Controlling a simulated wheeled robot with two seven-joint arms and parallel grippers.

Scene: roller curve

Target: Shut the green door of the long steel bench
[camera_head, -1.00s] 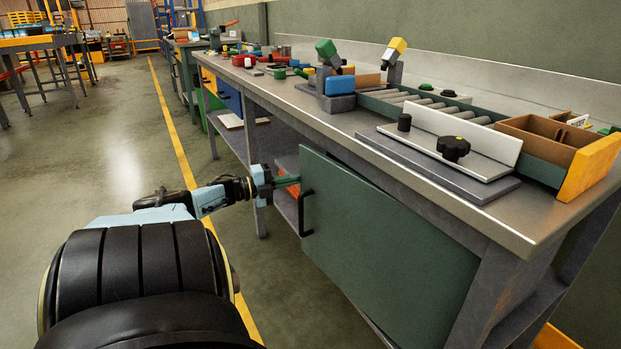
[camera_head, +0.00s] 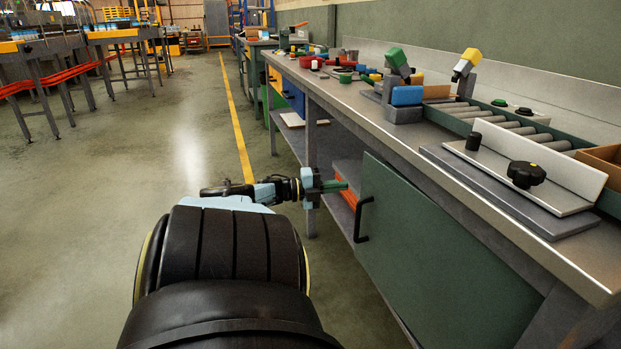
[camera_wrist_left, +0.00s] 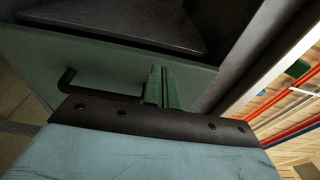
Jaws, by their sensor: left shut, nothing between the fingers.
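The green door (camera_head: 430,260) hangs under the front of the long steel bench (camera_head: 350,108) and stands ajar, with its left edge free. The black handle (camera_head: 362,218) is on its outer face near that edge. My left gripper (camera_head: 338,186) is just left of the door's free edge, its green fingers shut and empty. In the left wrist view the shut fingers (camera_wrist_left: 162,87) overlap the green door (camera_wrist_left: 110,62), with the handle (camera_wrist_left: 72,82) to their left and the dark bay beyond. I cannot tell whether they touch it. My right gripper is not in view.
An orange bin (camera_head: 345,198) sits on the lower shelf behind my left fingers. A bench leg (camera_head: 311,165) stands just beyond. The bench top carries a roller track (camera_head: 510,125) and a clamp plate with a black knob (camera_head: 525,174).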

